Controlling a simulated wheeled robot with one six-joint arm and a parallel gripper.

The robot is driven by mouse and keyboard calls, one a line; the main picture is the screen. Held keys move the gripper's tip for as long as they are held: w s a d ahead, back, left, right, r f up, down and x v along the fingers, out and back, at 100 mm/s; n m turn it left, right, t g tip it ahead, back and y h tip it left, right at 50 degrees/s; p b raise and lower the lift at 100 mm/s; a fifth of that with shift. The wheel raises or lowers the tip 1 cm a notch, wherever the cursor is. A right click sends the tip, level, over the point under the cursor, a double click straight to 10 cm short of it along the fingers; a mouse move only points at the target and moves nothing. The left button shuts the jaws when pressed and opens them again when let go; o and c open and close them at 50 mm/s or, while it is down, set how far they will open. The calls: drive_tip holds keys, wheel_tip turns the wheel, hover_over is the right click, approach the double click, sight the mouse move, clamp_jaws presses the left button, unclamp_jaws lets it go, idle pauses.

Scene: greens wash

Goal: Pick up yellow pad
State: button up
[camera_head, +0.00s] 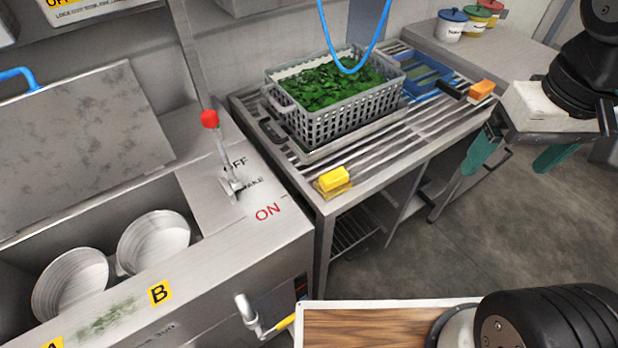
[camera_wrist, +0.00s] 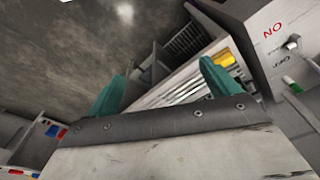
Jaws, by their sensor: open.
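The yellow pad (camera_head: 334,179) lies near the front left corner of the slatted metal table (camera_head: 330,205), on a small yellowish base. My gripper (camera_head: 515,157) is open and empty, with its teal fingers spread wide. It is off to the right of the pad, beyond the table's front edge, and well apart from it. In the wrist view my open gripper (camera_wrist: 162,85) shows both teal fingers, and a yellow patch (camera_wrist: 222,55) beside the right finger looks like the pad, partly hidden by the finger.
A grey perforated basket (camera_head: 345,118) of greens stands behind the pad, under a blue hose (camera_head: 322,25). A blue tray (camera_head: 432,88) and an orange pad (camera_head: 481,88) lie farther right. Left of the table is a metal washer (camera_head: 215,270) with a red-knobbed lever (camera_head: 209,119).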

drive_tip(key=w+a+f+n, duration=0.1)
drive_tip(key=w+a+f, duration=0.15)
drive_tip(key=w, duration=0.25)
drive_tip(key=w+a+f+n, duration=0.1)
drive_tip(key=w+a, duration=0.2)
drive_tip(key=w, duration=0.1)
drive_tip(key=n+g, duration=0.1)
drive_tip(key=n, duration=0.2)
hover_over(335, 174)
wheel_tip(335, 174, down, 14)
drive_tip(key=shift+w+a+r, duration=0.1)
drive_tip(key=shift+w+a, duration=0.05)
drive_tip(key=shift+n, duration=0.3)
drive_tip(key=f, duration=0.7)
drive_tip(key=shift+s, duration=0.25)
drive_tip(key=shift+f, duration=0.55)
drive_tip(key=c, duration=0.8)
